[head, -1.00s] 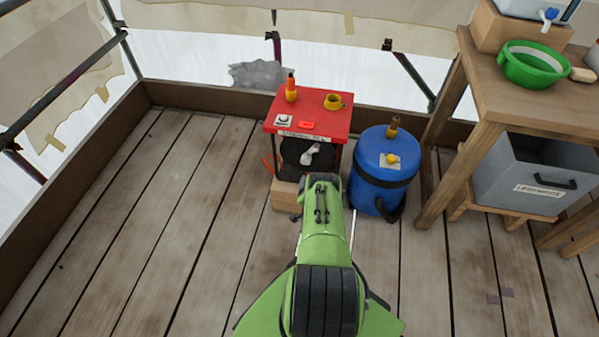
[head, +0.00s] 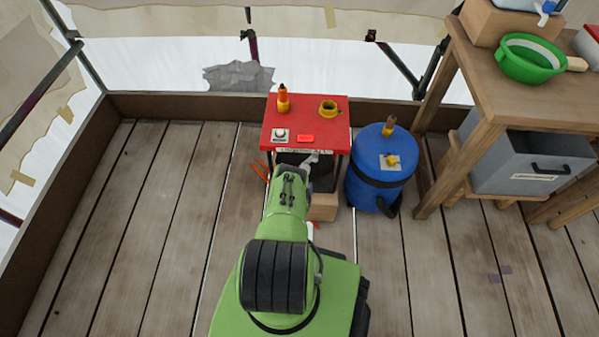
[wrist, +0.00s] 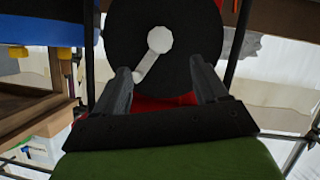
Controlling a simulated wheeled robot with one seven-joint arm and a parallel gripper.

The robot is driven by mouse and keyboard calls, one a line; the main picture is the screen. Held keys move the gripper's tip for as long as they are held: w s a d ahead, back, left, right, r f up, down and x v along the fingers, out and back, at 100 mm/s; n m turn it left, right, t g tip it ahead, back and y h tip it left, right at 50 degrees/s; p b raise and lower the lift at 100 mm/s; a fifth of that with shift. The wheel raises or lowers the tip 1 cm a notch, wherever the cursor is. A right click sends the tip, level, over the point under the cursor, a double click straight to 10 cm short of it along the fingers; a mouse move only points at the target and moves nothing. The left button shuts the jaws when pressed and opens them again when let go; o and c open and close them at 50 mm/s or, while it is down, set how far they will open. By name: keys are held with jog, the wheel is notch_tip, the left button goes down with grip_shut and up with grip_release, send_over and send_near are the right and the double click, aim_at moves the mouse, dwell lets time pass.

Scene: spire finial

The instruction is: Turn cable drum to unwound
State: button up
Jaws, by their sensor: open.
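The cable drum (wrist: 190,55) shows in the wrist view as a round black disc with a white hub and crank handle (wrist: 151,62) pointing down-left. In the head view the drum sits beneath the red-topped stand (head: 338,136), mostly hidden by my green arm, with only part of its pale crank (head: 311,160) showing. My gripper (wrist: 163,84) is open in the wrist view, its two dark fingers apart in front of the disc. The crank's lower end lies between the fingers, near the left one. I cannot tell whether it touches.
A blue barrel (head: 370,180) stands just right of the stand. A wooden workbench (head: 490,90) with a green bowl (head: 525,70) and a grey crate (head: 530,165) is further right. An orange-tipped bottle and a yellow ring sit on the stand. The plank floor at left is clear.

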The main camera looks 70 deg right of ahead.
aim_at(305, 158)
jog(key=b+x, duration=0.5)
jog(key=x, duration=0.6)
jog(key=shift+a, duration=0.15)
grip_shut()
